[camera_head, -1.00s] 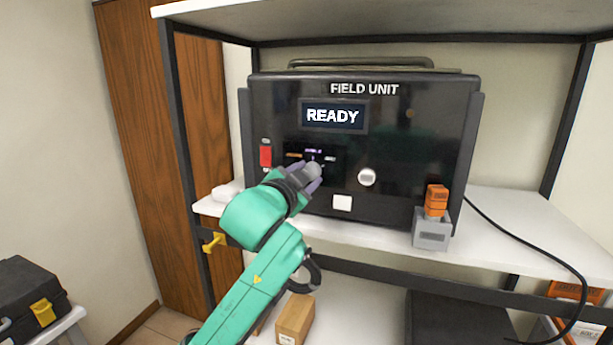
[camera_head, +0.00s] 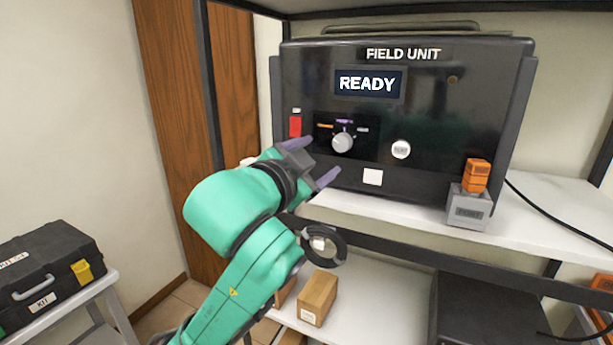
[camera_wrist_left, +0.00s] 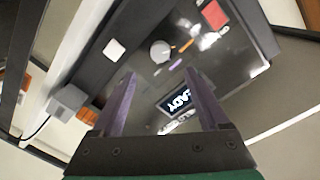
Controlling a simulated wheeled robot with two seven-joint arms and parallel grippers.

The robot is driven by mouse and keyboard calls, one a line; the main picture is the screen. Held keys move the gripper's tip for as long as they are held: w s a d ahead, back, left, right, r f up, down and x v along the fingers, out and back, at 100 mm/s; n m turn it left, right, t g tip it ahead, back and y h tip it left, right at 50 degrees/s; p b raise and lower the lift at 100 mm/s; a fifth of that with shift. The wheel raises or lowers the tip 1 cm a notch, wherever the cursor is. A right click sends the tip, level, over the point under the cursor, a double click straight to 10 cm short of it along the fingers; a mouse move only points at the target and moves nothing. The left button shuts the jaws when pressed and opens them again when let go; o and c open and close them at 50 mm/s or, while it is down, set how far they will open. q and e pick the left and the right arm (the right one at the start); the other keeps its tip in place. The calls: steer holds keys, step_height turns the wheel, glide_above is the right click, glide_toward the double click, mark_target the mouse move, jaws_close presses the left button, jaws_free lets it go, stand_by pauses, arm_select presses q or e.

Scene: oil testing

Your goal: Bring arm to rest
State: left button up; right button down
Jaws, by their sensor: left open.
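My left gripper (camera_head: 316,160) is open and empty in front of the field unit (camera_head: 440,120), below and left of its selector knob (camera_head: 343,141). Its two purple fingers stand apart in the left wrist view (camera_wrist_left: 160,108), with the unit's panel beyond them. The knob also shows there (camera_wrist_left: 160,51), beyond the fingertips and apart from them. The unit's screen (camera_head: 369,83) reads READY. A red switch (camera_head: 295,126) is left of the knob and a round white button (camera_head: 400,149) is right of it. My right gripper is not in view.
The unit stands on a white shelf (camera_head: 540,212) with dark posts. An orange block sits on a grey port box (camera_head: 468,207) at the unit's right. A black kit case (camera_head: 48,270) stands at the left.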

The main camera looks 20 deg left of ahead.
arm_select(q)
steer(key=s+b, duration=0.1)
steer(key=s, duration=0.3)
steer(key=shift+s+a+r+b, duration=0.15)
steer(key=shift+b, duration=0.2)
steer(key=shift+a, duration=0.1)
